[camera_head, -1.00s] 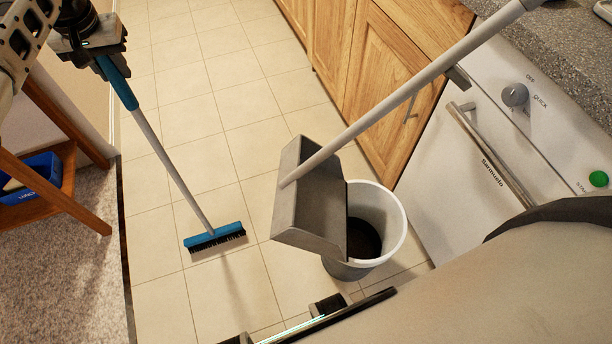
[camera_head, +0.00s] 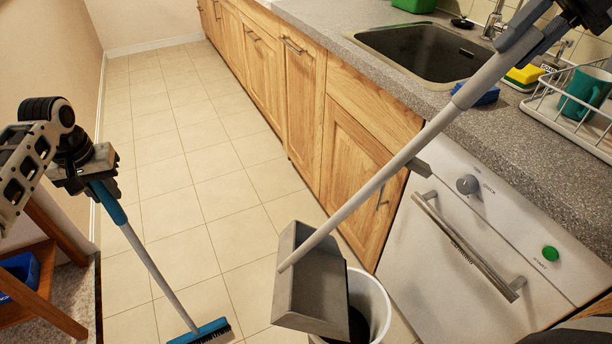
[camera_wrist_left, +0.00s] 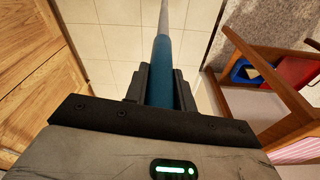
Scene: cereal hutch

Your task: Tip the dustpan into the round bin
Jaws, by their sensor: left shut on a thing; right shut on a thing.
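The grey dustpan (camera_head: 318,287) hangs tilted at the left rim of the round bin (camera_head: 381,300), overlapping it in the head view. The bin is white-rimmed with a dark inside, partly hidden by the pan and cut off by the lower edge. My right gripper (camera_head: 545,30) is shut on the upper end of the dustpan's long grey handle. I cannot see any debris in the pan. My left gripper (camera_head: 97,182) is shut on the blue grip of the broom (camera_head: 152,262); this grip also shows in the left wrist view (camera_wrist_left: 162,75). The blue broom head is low over the floor tiles.
A white dishwasher (camera_head: 480,255) and wooden cabinets (camera_head: 355,150) line the right. Above them are a sink (camera_head: 425,55) and a dish rack (camera_head: 580,105) with a teal mug. A wooden stand (camera_head: 40,290) is at the lower left. The tiled floor ahead is clear.

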